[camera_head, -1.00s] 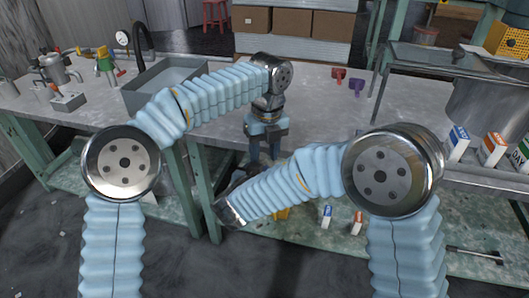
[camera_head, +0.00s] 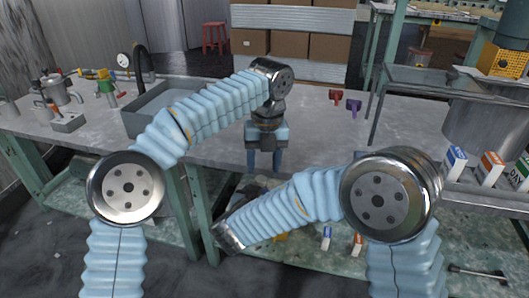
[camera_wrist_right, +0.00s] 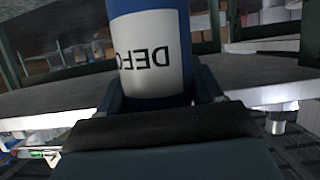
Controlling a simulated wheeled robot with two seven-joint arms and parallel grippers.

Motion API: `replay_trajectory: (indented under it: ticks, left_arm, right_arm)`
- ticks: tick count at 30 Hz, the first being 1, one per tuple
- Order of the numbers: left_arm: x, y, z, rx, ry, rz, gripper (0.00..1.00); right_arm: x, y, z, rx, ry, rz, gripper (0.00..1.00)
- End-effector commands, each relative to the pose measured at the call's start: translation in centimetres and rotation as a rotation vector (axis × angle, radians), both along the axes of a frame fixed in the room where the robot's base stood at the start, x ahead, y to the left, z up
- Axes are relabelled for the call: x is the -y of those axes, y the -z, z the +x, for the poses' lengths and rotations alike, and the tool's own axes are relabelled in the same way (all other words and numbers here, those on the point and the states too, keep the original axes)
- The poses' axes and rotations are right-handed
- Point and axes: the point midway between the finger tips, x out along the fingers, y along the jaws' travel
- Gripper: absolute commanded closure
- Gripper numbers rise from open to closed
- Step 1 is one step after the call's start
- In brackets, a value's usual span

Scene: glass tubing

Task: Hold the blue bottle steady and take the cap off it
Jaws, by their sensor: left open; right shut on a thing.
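The blue bottle (camera_wrist_right: 152,22) shows in the right wrist view, with a white label whose lettering appears reversed. It stands between the fingers of my right gripper (camera_wrist_right: 160,92), which is shut on it. The bottle runs out of the top of that view, so its cap is not seen. In the head view I cannot make out the bottle or cap near my right forearm. My left gripper (camera_head: 264,166) is open, pointing down near the front edge of the workbench, with nothing seen between its fingers.
Red and purple objects (camera_head: 345,101) lie at back right. Several cartons (camera_head: 490,168) stand at right. A lower shelf (camera_head: 320,262) holds small cartons.

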Motion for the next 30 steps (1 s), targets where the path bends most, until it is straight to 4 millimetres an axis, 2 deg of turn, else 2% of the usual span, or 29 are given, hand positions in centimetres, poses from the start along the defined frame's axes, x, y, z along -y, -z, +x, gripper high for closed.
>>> replay_trajectory:
  ticks: [3,7,17,20,27,28,30]
  left_arm:
    - [-0.2,1.9,-0.1,-0.001,0.0,0.002,0.47]
    - [-0.3,3.2,-0.1,0.0,-0.001,0.001,0.47]
    - [-0.3,3.8,-0.1,0.001,-0.002,-0.001,0.47]
    - [-0.3,3.8,-0.1,0.001,-0.002,-0.001,0.59]
    - [-0.2,3.8,-0.1,0.0,-0.001,-0.002,0.96]
    - [-0.2,3.8,-0.1,0.001,-0.001,-0.002,1.0]
    - [-0.2,3.8,-0.1,0.001,-0.002,-0.003,1.0]
  right_arm:
    - [0.0,-0.1,0.0,0.001,0.0,0.001,1.0]
    - [0.0,-0.1,0.0,0.001,0.0,0.001,1.0]
    - [0.0,-0.1,0.0,0.001,0.0,0.001,1.0]
    - [0.0,-0.1,0.0,0.001,0.0,0.001,1.0]
    - [-0.1,-0.1,0.0,0.001,-0.003,0.001,1.0]
    - [-0.1,-0.1,0.0,0.001,-0.003,0.001,1.0]
    - [-0.2,-0.1,0.0,0.001,-0.004,0.001,1.0]
